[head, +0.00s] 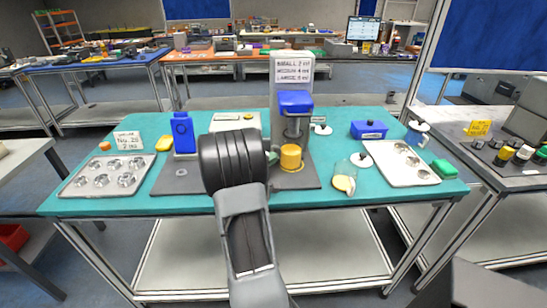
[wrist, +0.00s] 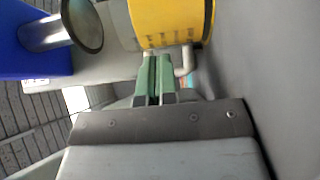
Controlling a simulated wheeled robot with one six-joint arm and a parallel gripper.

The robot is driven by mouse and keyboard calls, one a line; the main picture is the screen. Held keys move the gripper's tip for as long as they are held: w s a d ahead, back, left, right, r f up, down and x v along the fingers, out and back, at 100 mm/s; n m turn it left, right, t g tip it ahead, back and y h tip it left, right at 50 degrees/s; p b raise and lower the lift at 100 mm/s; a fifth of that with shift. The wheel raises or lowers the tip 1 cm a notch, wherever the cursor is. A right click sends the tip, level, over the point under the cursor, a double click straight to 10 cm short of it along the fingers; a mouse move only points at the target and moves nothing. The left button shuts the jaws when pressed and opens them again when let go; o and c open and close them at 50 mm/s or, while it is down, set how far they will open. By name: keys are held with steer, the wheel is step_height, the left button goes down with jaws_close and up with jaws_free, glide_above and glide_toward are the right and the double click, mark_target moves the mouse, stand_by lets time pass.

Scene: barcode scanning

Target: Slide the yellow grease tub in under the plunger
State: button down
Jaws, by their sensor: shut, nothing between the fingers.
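The yellow grease tub (head: 291,157) stands upright on the grey base of the press, below the plunger (head: 294,127) in the head view. The plunger hangs from the blue press head (head: 294,101). In the wrist view, the tub (wrist: 172,22) is at the top, with the metal plunger (wrist: 62,28) to its left, apart from it. My gripper (wrist: 158,62) is shut and empty, its green fingertips close to the tub's side; whether they touch cannot be told. In the head view, my gripper (head: 272,157) is left of the tub, mostly hidden by my black wrist.
A muffin-type tray (head: 104,174) lies at the left and another tray (head: 400,163) at the right. A clear jar (head: 345,175) with yellow contents stands right of the press. The front strip of the teal table (head: 330,202) is mostly clear.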

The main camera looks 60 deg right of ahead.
mark_target(286, 154)
steer(key=shift+s+d, duration=0.25)
steer(key=shift+s, duration=0.1)
steer(key=shift+s+d+f+b, duration=0.25)
steer(key=shift+s+b, duration=0.15)
steer(key=shift+b, duration=0.5)
steer(key=shift+s+d+b, duration=0.1)
steer(key=shift+s+b, duration=0.1)
steer(key=shift+b, duration=0.25)
steer(key=shift+s+r, duration=0.15)
steer(key=shift+r, duration=0.1)
